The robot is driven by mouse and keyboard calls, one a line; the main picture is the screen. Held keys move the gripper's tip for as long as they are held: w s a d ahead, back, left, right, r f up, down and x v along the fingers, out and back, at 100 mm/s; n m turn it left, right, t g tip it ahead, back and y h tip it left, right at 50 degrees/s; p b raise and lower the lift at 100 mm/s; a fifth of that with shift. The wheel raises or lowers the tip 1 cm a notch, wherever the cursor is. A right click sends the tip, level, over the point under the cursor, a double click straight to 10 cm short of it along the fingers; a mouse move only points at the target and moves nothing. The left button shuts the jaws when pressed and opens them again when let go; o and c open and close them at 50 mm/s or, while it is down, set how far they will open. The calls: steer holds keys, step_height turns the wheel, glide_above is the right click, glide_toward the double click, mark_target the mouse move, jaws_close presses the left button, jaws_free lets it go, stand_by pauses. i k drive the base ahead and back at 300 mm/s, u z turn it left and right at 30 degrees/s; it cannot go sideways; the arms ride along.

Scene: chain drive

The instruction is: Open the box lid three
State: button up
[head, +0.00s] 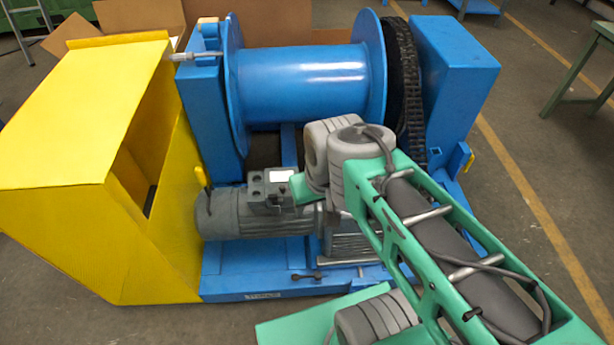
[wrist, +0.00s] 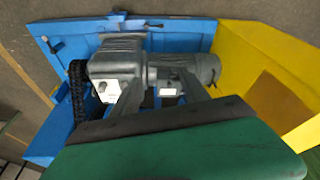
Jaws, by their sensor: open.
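No lid is marked "three" that I can read, so I cannot tell which one the task means. A grey motor (head: 235,215) with a small grey box (head: 270,188) on top sits low in the blue frame. The box's lid looks closed. In the wrist view the motor (wrist: 205,68) and its gearbox (wrist: 118,56) lie beyond my gripper (wrist: 160,92). The gripper's two grey fingers are spread apart with nothing held between them. A pale part shows between them, probably the small box.
A blue drum (head: 305,82) stands behind the motor, with a black chain (head: 408,90) at its right. A tall blue housing (head: 455,75) stands at the right. A large yellow cover (head: 75,125) with an opening stands at the left. Bare floor (head: 550,170) lies to the right.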

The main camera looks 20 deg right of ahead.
mark_target(275, 179)
steer(key=u, duration=0.55)
steer(key=k, duration=0.65)
steer(key=u, duration=0.75)
steer(key=i, duration=0.75)
steer(key=z, duration=0.75)
steer(key=i, duration=0.55)
steer(key=z, duration=0.6)
